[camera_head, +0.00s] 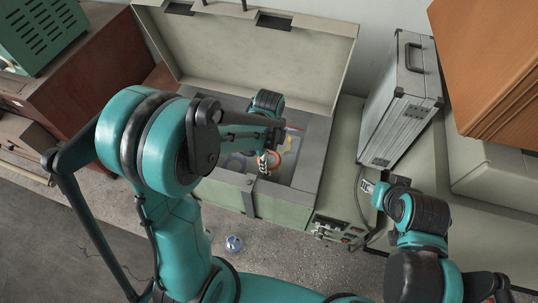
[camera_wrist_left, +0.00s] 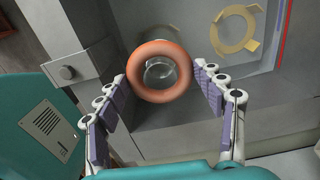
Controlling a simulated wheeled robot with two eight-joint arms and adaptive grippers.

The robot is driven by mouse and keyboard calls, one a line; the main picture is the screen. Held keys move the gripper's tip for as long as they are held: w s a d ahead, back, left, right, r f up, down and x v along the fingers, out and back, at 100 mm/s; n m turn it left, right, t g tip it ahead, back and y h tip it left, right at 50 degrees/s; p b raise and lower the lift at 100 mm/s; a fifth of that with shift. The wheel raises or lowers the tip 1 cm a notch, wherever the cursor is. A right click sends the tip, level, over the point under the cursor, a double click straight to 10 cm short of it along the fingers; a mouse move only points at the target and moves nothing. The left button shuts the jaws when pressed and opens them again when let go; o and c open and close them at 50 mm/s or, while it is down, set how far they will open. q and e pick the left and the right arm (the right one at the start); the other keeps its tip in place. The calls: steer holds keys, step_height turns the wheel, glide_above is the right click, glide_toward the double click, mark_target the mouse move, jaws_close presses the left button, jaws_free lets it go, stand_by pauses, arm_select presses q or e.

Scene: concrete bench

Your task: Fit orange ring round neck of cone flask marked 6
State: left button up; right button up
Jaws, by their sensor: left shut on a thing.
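The orange ring (camera_wrist_left: 160,48) is held between the finger pads of my left gripper (camera_wrist_left: 160,76) in the left wrist view. A round clear glass rim (camera_wrist_left: 160,72), apparently a flask, shows through the ring's hole. I cannot tell whether the ring is around its neck or above it, and no number is readable. In the head view my left gripper (camera_head: 264,163) is inside the open case, with my arm hiding much of it. My right gripper (camera_head: 367,186) is at the bench's front edge, away from the case; its jaws are too small to judge.
The open case (camera_head: 318,150) has a raised lid (camera_head: 250,50) behind. Tan tape circles (camera_wrist_left: 236,18) mark its grey floor. A silver case (camera_head: 402,105) stands right, beside an orange-brown box (camera_head: 495,65). A small device (camera_head: 338,230) with cables is at the front edge.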

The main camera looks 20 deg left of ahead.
arm_select(q)
steer(key=shift+f+b, duration=1.6)
steer(key=shift+f, duration=0.15)
steer(key=o, duration=1.4)
steer(key=shift+o, duration=0.8)
steer(key=shift+r, duration=0.1)
steer(key=shift+r+p, duration=2.9)
steer(key=shift+r, duration=1.2)
